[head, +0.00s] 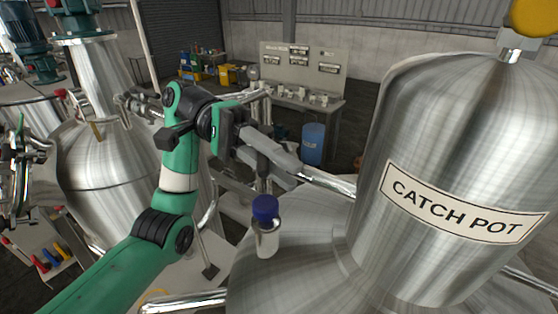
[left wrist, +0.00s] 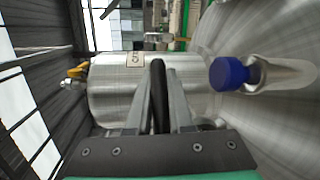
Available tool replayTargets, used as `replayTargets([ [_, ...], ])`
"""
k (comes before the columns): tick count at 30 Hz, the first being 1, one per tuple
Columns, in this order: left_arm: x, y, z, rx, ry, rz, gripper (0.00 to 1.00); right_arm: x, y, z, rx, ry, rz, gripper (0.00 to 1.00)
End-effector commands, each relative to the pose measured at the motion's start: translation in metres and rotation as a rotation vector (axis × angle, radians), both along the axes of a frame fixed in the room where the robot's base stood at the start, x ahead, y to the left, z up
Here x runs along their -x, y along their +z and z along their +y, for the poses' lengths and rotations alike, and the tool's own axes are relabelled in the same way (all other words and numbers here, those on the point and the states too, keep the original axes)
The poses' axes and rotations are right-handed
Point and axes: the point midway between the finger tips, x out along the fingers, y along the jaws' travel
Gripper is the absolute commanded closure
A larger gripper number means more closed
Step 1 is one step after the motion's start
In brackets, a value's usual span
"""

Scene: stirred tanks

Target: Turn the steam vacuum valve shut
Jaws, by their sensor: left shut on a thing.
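My left gripper (head: 292,172) reaches in from the left in the head view, its grey fingers pointing right beside the catch pot (head: 405,130). In the left wrist view my left gripper (left wrist: 168,72) is shut on a dark, narrow part (left wrist: 158,98) standing between its fingers. This looks like the valve's handle seen edge-on, but no label on it can be read. The valve body is hidden behind the fingers, and how far it is turned cannot be told. My right gripper is in neither view.
A blue-capped bottle (head: 265,228) stands on the lower steel shoulder close below my fingers; it also shows in the left wrist view (left wrist: 230,73). A shiny pipe (head: 330,181) runs from the fingers towards the catch pot. Another steel tank (head: 105,170) stands at left.

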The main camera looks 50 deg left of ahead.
Motion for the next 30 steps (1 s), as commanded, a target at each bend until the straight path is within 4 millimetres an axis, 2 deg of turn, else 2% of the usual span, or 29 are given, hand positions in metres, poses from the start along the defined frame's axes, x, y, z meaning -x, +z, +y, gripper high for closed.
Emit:
replayTargets([
  [13, 0.001, 0.001, -0.001, 0.0, -0.018, -0.003, 1.0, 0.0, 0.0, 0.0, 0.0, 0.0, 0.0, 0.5],
  [14, 0.001, 0.001, -0.001, 0.0, -0.018, -0.003, 0.79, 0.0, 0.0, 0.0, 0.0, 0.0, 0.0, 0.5],
  [15, 0.001, 0.001, -0.001, 0.0, -0.018, -0.003, 0.72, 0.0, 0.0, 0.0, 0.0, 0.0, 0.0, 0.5],
  [16, 0.0, 0.001, -0.001, 0.0, -0.018, -0.003, 0.69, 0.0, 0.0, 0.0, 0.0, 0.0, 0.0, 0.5],
  [25, 0.0, 0.002, -0.001, 0.0, -0.016, -0.001, 0.69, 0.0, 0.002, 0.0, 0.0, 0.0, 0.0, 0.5],
  [28, 0.0, 0.013, -0.001, -0.001, -0.016, -0.002, 0.69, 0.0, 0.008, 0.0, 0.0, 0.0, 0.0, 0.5],
  [30, 0.001, 0.027, -0.001, -0.001, -0.016, -0.003, 0.69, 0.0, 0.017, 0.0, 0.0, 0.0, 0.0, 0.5],
])
